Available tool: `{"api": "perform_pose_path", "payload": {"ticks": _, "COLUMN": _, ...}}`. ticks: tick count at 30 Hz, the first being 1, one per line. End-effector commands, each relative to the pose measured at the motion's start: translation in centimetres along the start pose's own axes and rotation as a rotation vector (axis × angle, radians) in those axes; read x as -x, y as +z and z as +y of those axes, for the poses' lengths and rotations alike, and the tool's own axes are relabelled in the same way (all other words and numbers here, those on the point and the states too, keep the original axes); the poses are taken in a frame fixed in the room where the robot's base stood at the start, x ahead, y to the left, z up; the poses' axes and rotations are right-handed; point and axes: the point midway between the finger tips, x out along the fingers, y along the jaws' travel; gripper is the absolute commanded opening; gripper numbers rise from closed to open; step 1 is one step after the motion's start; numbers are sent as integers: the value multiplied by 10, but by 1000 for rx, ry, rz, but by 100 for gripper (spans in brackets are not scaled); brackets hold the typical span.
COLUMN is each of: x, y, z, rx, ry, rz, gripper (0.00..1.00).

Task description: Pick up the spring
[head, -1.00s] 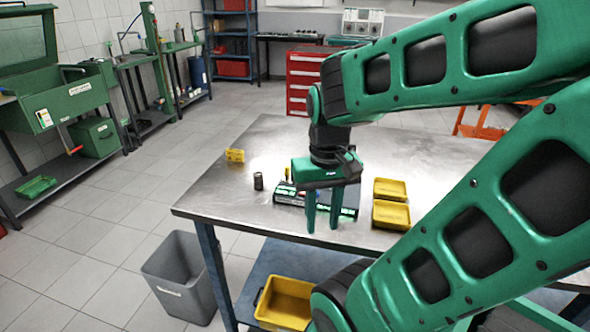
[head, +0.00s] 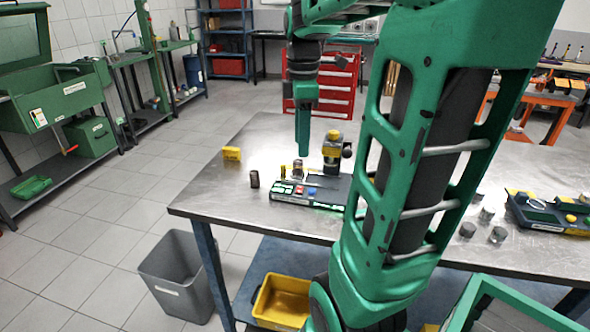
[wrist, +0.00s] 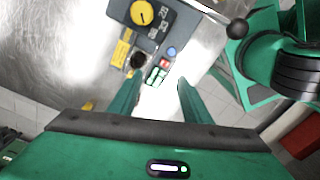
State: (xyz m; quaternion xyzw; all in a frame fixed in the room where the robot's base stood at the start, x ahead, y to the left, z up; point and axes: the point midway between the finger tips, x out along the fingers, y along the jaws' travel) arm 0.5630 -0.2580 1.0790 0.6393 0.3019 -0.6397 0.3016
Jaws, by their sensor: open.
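My gripper (head: 303,150) is open and points down above the table, over the back of a black device with coloured buttons (head: 310,190). A small cylinder (head: 297,170) stands just below the fingertips in the head view; it may be the spring, but its coils are not clear. A dark cylinder (head: 254,179) stands apart to the left of the device. In the wrist view, my gripper's fingers (wrist: 159,86) are apart with nothing between them. A dark round top (wrist: 138,60) lies just beyond the left fingertip.
A yellow-topped post (head: 333,150) stands close right of the gripper. A yellow block (head: 231,154) sits at the table's left. Small cylinders (head: 487,214) and another device (head: 552,212) lie at the right. The table's front left (head: 225,205) is clear. My arm hides the middle.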

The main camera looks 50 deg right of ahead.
Motion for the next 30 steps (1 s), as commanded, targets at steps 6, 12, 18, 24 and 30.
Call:
{"api": "perform_pose_path", "payload": {"ticks": 6, "x": 16, "y": -1, "z": 38, "rx": 327, "ry": 0, "rz": -1, "gripper": 44}}
{"api": "perform_pose_path", "payload": {"ticks": 12, "x": 18, "y": -1, "z": 49, "rx": 444, "ry": -1, "rz": 0, "gripper": 44}}
{"api": "perform_pose_path", "payload": {"ticks": 18, "x": -11, "y": -1, "z": 49, "rx": 452, "ry": -4, "rz": 0, "gripper": 44}}
{"api": "perform_pose_path", "payload": {"ticks": 24, "x": -32, "y": -2, "z": 50, "rx": 451, "ry": -1, "rz": 0, "gripper": 44}}
{"api": "perform_pose_path", "payload": {"ticks": 30, "x": -46, "y": -2, "z": 50, "rx": 450, "ry": -3, "rz": 0, "gripper": 44}}
